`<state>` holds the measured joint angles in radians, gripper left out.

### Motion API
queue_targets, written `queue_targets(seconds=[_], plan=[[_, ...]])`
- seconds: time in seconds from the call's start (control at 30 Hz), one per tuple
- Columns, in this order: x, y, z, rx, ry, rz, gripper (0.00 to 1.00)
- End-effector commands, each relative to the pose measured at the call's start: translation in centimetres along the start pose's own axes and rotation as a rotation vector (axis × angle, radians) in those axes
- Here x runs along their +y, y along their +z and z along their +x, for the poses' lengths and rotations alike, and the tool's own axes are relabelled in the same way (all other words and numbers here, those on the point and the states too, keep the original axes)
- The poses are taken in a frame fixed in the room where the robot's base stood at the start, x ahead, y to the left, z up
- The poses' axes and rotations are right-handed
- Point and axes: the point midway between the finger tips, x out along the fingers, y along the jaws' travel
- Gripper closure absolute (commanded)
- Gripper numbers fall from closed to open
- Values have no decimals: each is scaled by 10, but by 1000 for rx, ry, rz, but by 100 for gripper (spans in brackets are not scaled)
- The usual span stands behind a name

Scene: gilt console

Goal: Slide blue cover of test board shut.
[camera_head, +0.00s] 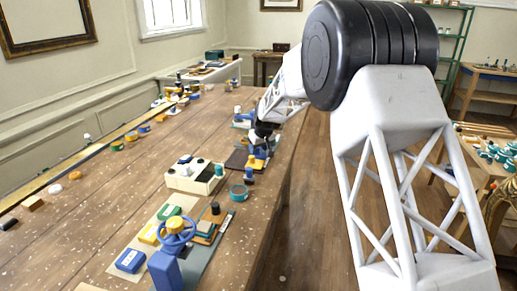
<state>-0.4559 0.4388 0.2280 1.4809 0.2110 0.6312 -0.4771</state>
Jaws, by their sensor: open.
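My gripper (262,138) is small and dark in the head view. It hangs at the end of my white arm, over the right side of the long wooden table. Below it is a dark brown board (236,160) with small blue and yellow parts (258,152) at its right end. This may be the test board, but the blue cover cannot be picked out surely, nor how far it is open. The gripper's jaws are open, apparently with nothing between them. Whether it touches the parts below cannot be told.
A cream box (194,179) with dark knobs, a teal ring (239,191) and a blue upright piece (249,176) stand nearer. A blue handwheel (176,236) and coloured blocks (148,234) are at the front. The table's left-middle (105,205) is mostly bare.

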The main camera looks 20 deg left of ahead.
Motion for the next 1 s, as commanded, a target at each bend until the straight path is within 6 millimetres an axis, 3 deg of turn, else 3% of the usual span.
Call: queue_targets(seconds=[0.27, 0.8, 1.0], plan=[[0, -1, -10, 1, 0, 0, 50], [0, 0, -69, 1, 1, 0, 50], [0, 0, -77, -1, 0, 0, 50]])
